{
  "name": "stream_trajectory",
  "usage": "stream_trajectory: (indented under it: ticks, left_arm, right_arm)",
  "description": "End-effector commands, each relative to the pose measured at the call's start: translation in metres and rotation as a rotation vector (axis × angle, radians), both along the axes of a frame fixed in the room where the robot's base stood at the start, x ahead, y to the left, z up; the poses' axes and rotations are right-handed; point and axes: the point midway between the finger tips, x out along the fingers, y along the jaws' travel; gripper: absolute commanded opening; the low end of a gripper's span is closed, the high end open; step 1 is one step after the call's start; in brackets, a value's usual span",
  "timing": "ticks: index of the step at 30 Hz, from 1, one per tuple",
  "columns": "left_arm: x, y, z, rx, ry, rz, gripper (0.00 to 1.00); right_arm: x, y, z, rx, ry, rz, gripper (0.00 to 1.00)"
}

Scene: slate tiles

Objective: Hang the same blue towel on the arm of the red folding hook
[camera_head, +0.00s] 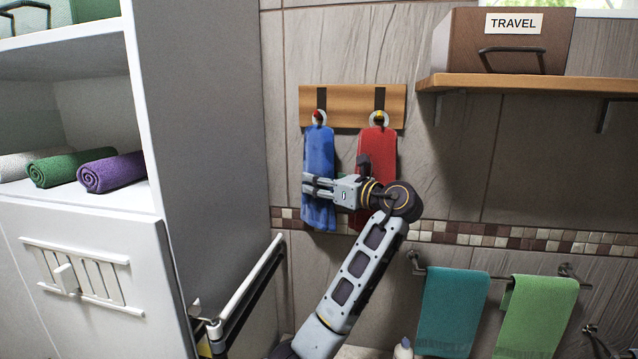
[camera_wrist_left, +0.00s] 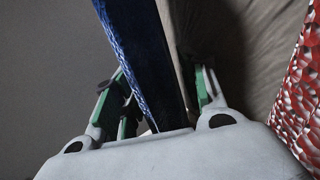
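The blue towel (camera_head: 318,151) hangs down the wall from the left hook on a wooden board. A small red part of that hook, the red folding hook (camera_head: 318,115), shows at the towel's top; the rest is hidden. My left gripper (camera_head: 308,185) is at the lower half of the blue towel. In the left wrist view the towel (camera_wrist_left: 150,60) passes between the two spread green-padded fingers (camera_wrist_left: 165,95). It lies close to the left finger, with a narrow gap at the right finger. My right gripper is not in view.
A red towel (camera_head: 378,150) hangs just right, behind my wrist, on a hook with a yellowish part. A wooden shelf (camera_head: 530,84) with a TRAVEL box is at upper right. Teal (camera_head: 452,310) and green towels hang on a lower rail.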

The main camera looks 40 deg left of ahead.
Motion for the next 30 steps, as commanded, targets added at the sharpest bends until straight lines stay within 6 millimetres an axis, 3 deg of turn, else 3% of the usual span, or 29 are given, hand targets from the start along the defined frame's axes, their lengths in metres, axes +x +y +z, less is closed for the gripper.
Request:
stream_trajectory:
  ticks: [16,30]
  left_arm:
    - [0.0,0.0,0.004,0.0,-0.001,0.0,0.53]
    - [0.0,0.0,0.047,-0.001,-0.003,0.0,0.53]
  right_arm:
    - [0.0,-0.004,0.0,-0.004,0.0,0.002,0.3]
    - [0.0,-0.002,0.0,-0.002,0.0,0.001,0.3]
